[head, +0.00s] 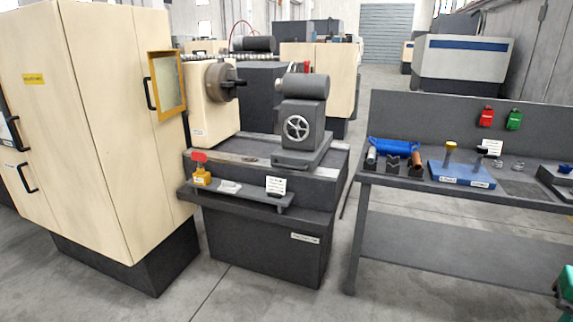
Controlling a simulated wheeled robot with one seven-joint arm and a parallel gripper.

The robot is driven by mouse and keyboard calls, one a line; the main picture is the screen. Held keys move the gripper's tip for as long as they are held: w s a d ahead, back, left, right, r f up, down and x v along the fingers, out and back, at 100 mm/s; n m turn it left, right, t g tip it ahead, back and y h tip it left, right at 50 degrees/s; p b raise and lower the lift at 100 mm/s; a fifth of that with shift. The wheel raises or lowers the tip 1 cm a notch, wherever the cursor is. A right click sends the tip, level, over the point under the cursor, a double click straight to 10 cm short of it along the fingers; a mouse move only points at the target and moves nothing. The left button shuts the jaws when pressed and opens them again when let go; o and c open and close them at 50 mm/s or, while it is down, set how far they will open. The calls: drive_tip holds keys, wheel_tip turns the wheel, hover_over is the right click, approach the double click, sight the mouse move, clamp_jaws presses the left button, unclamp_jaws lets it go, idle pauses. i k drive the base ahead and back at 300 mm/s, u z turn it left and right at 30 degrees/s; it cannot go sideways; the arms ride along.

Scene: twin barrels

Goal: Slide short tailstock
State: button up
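A dark grey tailstock (302,112) with a barrel-shaped top and a silver handwheel (297,128) stands on the right part of the lathe bed (240,150). It sits on a flat grey base plate (304,155). To its left is the headstock (211,113), a cream block with a dark round chuck (221,81). A gap of bare bed lies between chuck and tailstock. Only one tailstock is clearly made out; a second is not certain. My gripper is not in view.
A cream cabinet (95,110) with an orange-framed window (167,85) stands at left. A front shelf (235,193) carries a red-topped yellow item (201,168) and a label card (276,185). A grey workbench (470,196) with tools stands at right. Floor between lathe and bench is clear.

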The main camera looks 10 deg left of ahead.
sight(307, 94)
drive_tip(key=u, duration=0.1)
drive_tip(key=i, duration=1.5)
drive_tip(key=u, duration=0.1)
